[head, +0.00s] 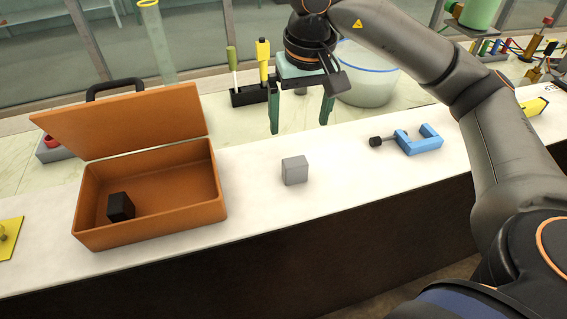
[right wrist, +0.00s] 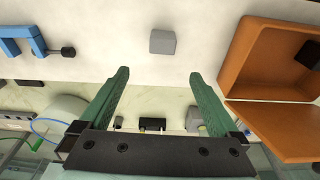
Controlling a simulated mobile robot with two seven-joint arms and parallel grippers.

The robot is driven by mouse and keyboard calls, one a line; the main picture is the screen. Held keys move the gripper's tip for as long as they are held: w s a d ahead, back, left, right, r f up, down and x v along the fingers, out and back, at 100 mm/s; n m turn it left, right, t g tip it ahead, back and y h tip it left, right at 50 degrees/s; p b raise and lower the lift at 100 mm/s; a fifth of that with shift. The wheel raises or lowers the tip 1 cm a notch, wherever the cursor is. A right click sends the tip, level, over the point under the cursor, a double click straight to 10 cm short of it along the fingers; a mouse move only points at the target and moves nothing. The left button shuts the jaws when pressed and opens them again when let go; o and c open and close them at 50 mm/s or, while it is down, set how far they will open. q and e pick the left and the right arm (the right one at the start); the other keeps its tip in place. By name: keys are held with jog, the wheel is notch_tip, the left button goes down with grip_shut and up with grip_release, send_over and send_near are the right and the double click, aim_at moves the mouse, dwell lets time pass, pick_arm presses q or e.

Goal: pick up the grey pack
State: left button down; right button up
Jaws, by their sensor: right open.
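The grey pack (head: 295,170) is a small grey block on the white bench top, between the orange case and the blue clamp. It also shows in the right wrist view (right wrist: 163,41), beyond the fingertips and roughly midway between them. My right gripper (head: 299,129) has green fingers that stand wide apart with nothing between them. It hangs above the bench, behind and above the grey pack, and is not touching it. The same open fingers show in the right wrist view (right wrist: 159,72). My left gripper is in neither view.
An open orange case (head: 150,231) with a black block (head: 120,207) inside stands left of the pack. A blue clamp (head: 424,143) lies to the right. A clear tub (head: 366,80) and a black tool rack (head: 249,95) stand behind. The bench around the pack is clear.

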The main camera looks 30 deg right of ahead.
aim_at(295, 161)
jog(key=f, duration=0.7)
jog(key=shift+w+d, duration=0.1)
jog(key=shift+w, duration=0.25)
jog(key=f, duration=0.3)
jog(key=f+p, duration=0.1)
jog(key=shift+s+a+f, duration=0.15)
jog(key=shift+s+a, duration=0.05)
jog(key=shift+a, duration=0.05)
jog(key=shift+w+f, duration=0.1)
jog(key=shift+f, duration=0.4)
jog(key=c, duration=1.5)
jog(key=shift+r, duration=0.15)
jog(key=shift+c, duration=0.2)
